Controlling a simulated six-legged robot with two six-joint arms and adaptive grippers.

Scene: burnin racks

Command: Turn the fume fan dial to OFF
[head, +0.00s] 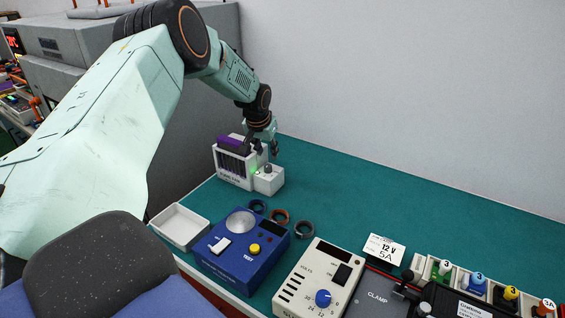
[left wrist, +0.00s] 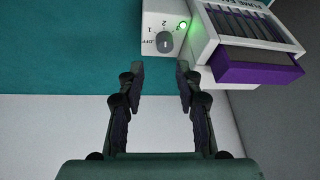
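The fume fan (head: 233,168) is a white box with dark vent slats and a purple part on top, at the back left of the green bench. Its control block carries a grey dial (head: 267,169) and a lit green light. In the left wrist view the dial (left wrist: 165,43) shows close up, with OFF at its left and numbers around it; I cannot tell clearly which mark it points to. My left gripper (head: 264,147) is just above the control block. In the left wrist view its two fingers (left wrist: 160,82) are apart, with nothing between them, short of the dial.
A white tray (head: 180,227), a blue tester box (head: 240,262) and several dark rings stand in front of the fan. A cream power supply (head: 318,277) with a blue knob and a clamp unit stand at front right. The back of the green bench (head: 400,205) is clear.

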